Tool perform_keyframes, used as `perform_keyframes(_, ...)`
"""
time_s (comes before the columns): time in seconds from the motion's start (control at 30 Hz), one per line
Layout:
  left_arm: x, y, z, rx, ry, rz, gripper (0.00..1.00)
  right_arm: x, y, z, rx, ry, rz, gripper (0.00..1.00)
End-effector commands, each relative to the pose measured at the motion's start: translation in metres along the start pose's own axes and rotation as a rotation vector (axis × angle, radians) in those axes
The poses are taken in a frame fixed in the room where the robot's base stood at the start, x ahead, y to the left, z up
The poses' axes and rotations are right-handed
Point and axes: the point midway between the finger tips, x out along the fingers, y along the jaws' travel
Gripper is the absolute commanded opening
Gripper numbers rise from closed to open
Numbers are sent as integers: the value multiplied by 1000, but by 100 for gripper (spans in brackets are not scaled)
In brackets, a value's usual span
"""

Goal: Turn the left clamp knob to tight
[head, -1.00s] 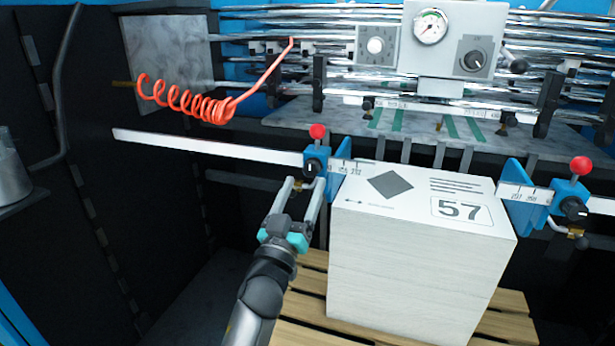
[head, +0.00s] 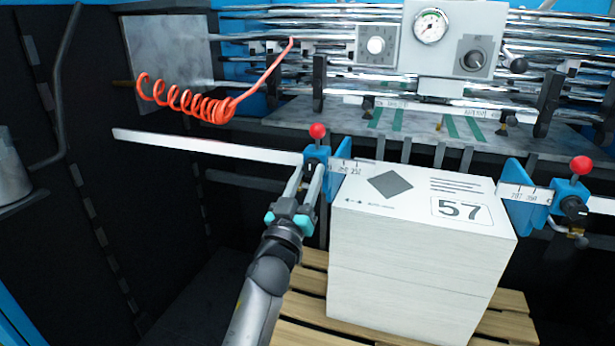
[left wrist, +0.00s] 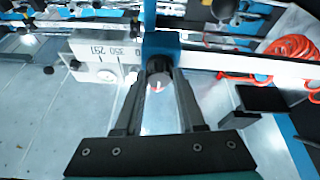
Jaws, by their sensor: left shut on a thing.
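The left clamp is a blue block (head: 317,153) with a red ball on top, on the white scale rail left of the paper stack. Its black knob (left wrist: 158,65) sits on the block's front in the left wrist view. My left gripper (head: 308,174) reaches up to it from below, and its fingers are shut on the knob. In the left wrist view my left gripper (left wrist: 159,76) has one finger on each side of the knob. The fingers mostly hide the knob in the head view, and I cannot read its turn there. My right gripper is not in view.
A white paper stack (head: 415,245) marked 57 stands on a wooden pallet (head: 312,283) close right of my left arm. The right clamp (head: 568,198) has its own knob. A red coiled hose (head: 190,103) hangs at left. A gauge panel (head: 452,42) is behind.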

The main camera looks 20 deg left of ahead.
Motion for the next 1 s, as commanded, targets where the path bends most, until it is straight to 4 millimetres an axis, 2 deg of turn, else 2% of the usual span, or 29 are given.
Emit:
perform_keyframes(0.03, 0, 0, 0, 0, 0, 0, 27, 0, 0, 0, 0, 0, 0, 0)
perform_keyframes(0.2, 0, 0, 0, 0, 0, 0, 8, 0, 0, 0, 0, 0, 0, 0)
perform_keyframes(0.3, 0, 0, 0, 0, 0, 0, 0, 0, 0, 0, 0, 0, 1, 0)
perform_keyframes(0.67, 0, 0, 0, 17, -2, 8, 0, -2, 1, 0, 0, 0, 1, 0)
perform_keyframes(1.0, 0, -2, -2, 188, -15, 76, 0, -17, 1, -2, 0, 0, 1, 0)
